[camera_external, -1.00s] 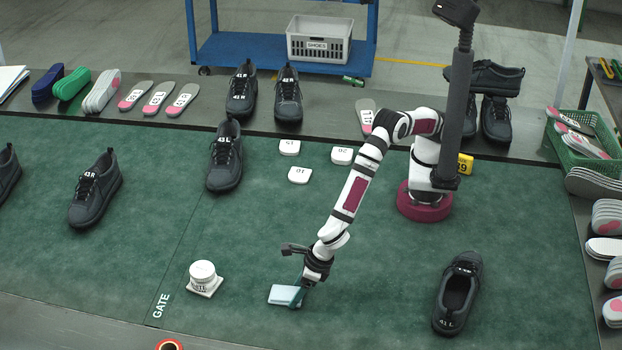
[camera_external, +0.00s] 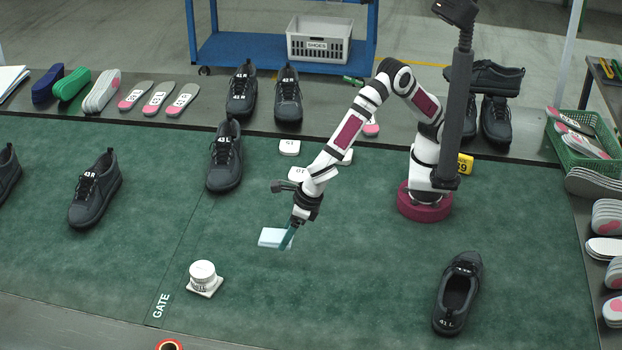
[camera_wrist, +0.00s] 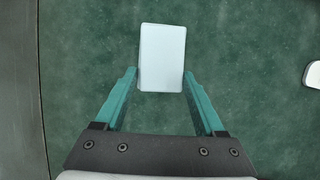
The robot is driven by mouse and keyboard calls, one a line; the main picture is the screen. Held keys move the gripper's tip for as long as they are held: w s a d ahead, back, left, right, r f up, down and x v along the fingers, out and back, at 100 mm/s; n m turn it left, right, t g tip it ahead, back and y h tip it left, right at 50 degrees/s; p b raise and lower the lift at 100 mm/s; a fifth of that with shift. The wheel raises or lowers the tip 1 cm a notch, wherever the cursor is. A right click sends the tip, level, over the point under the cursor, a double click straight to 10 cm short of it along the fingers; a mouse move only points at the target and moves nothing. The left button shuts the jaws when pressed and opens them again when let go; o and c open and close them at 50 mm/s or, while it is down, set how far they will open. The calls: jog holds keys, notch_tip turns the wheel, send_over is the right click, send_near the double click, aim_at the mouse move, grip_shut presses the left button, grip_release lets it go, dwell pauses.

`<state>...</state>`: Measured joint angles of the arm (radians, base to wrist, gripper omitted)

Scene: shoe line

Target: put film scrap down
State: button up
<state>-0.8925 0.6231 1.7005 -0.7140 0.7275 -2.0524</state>
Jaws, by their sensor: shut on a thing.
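The film scrap (camera_external: 271,237) is a flat, pale blue-white rectangle. My gripper (camera_external: 288,240) is shut on it, near the middle of the green mat. In the wrist view the scrap (camera_wrist: 162,50) sits between the tips of the two teal fingers (camera_wrist: 160,78) and reaches out past them. It appears to be held above the mat, but the height is hard to tell.
A white round-topped piece on a square base (camera_external: 204,278) stands to the front left. A dark shoe marked 41L (camera_external: 458,293) is at the right. White numbered pads (camera_external: 289,147) lie behind my gripper, partly hidden by my arm. The mat (camera_external: 340,290) in front is clear.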

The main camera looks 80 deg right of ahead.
jog(key=shift+w+d+r, duration=0.15)
jog(key=shift+d+r, duration=0.1)
jog(key=shift+d, duration=0.2)
jog(key=s+a, duration=0.2)
jog(key=s, duration=0.5)
send_over(380, 315)
jog(key=f, duration=0.4)
jog(key=s+f, duration=0.1)
jog(key=f, duration=0.1)
jog(key=shift+d+f, duration=0.15)
jog(key=shift+d, duration=0.25)
jog(key=shift+s+a+f, duration=0.15)
jog(key=shift+f, duration=1)
jog(key=shift+s+a+f, duration=0.1)
jog(key=shift+a+f, duration=0.05)
jog(key=shift+f, duration=0.95)
